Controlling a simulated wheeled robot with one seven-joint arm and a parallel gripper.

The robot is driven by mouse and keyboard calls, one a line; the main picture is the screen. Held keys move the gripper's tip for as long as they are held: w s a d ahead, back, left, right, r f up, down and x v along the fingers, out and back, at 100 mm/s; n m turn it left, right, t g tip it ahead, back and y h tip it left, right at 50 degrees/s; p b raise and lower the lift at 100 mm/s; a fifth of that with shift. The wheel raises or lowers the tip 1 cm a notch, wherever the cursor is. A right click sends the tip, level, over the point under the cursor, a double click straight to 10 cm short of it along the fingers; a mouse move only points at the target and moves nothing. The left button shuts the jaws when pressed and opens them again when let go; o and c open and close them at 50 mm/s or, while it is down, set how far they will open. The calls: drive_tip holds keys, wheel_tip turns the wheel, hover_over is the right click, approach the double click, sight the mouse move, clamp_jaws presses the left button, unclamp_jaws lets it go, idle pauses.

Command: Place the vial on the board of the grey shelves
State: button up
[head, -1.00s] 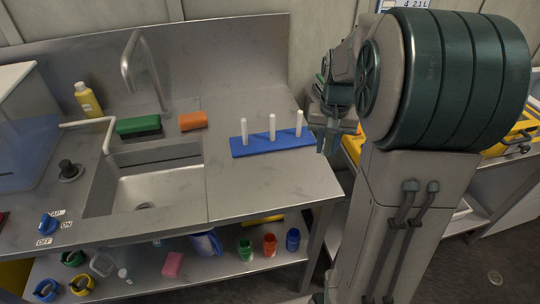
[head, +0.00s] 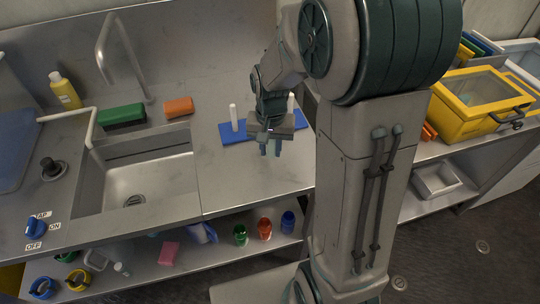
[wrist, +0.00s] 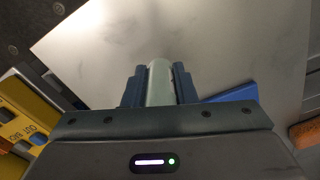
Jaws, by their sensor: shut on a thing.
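My gripper (head: 272,142) hangs over the right part of the steel sink counter, in front of the blue peg board. In the wrist view my gripper (wrist: 160,88) is shut on a pale grey-green cylinder, the vial (wrist: 160,82), held between two dark blue fingers. In the head view the vial cannot be told apart from the fingers. I cannot make out for sure any grey shelves with a board in these views.
The blue peg board (head: 234,138) with white pegs lies on the counter (head: 245,182) behind my gripper. A sink (head: 150,185) is at left. Several coloured jars stand on the undershelf (head: 210,255). A yellow case (head: 480,100) sits on the right-hand bench.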

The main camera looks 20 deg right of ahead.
sight(270, 166)
drive_tip(key=shift+f, duration=2.05)
drive_tip(key=shift+f, duration=0.25)
drive_tip(key=o, duration=1)
drive_tip(key=shift+r, duration=0.1)
drive_tip(key=shift+c, duration=0.2)
drive_tip(key=shift+r, duration=0.15)
